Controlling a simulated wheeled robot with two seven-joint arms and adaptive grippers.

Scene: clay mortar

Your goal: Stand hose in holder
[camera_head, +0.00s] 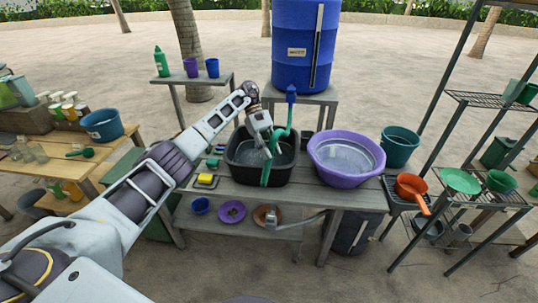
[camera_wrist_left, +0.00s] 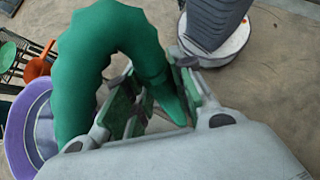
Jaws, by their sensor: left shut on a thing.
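The green hose (camera_head: 283,135) hangs from the tap of the blue barrel (camera_head: 305,45), and its lower end reaches down over the front of the black basin (camera_head: 234,170). My left gripper (camera_head: 270,152) is shut on the hose near its lower part, above the basin. In the left wrist view the hose (camera_wrist_left: 105,35) arches over and comes down between the fingers of my left gripper (camera_wrist_left: 158,105). I cannot make out a separate holder for the hose.
A purple tub (camera_head: 346,178) of water stands on the table to the right of the basin. A yellow sponge (camera_head: 206,179) lies left of the basin. A teal bucket (camera_head: 399,146) and a metal rack (camera_head: 470,98) stand farther right. A lower shelf holds bowls.

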